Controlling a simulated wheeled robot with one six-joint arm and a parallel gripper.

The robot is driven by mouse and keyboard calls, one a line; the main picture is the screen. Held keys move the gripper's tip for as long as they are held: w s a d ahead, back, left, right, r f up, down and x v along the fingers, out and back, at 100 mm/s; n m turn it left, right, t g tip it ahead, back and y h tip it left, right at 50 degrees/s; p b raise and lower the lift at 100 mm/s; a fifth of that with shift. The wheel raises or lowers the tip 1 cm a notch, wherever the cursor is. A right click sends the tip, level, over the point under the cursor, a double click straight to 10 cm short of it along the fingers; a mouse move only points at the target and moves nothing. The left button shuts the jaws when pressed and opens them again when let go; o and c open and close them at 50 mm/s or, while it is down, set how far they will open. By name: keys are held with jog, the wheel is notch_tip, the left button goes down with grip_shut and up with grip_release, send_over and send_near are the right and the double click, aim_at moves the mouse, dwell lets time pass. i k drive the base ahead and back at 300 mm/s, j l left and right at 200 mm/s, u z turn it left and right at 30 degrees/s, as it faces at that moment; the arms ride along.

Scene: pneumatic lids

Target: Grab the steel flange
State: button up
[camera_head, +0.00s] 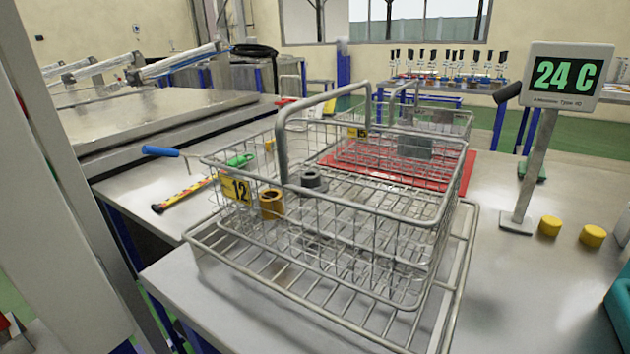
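A dark grey metal piece with a round collar (314,180), which looks like the steel flange, is inside the near wire basket (385,262). It sits towards the basket's back left, partly behind the wires and close to the tall handle. A brass-coloured cylindrical part (271,204) is to its left, near the yellow tag marked 12 (236,190). A green part (240,160) is at the basket's left side. My gripper is not in view.
The near basket stands on a wire rack on a steel table. Its raised handle (283,150) arches over it. Behind is a second basket with a grey block (414,147), by a red mat (468,172). At right are a display reading 24 C (566,76) and two yellow caps (550,226).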

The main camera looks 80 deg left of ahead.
aim_at(310, 179)
jog(key=u, duration=1.9)
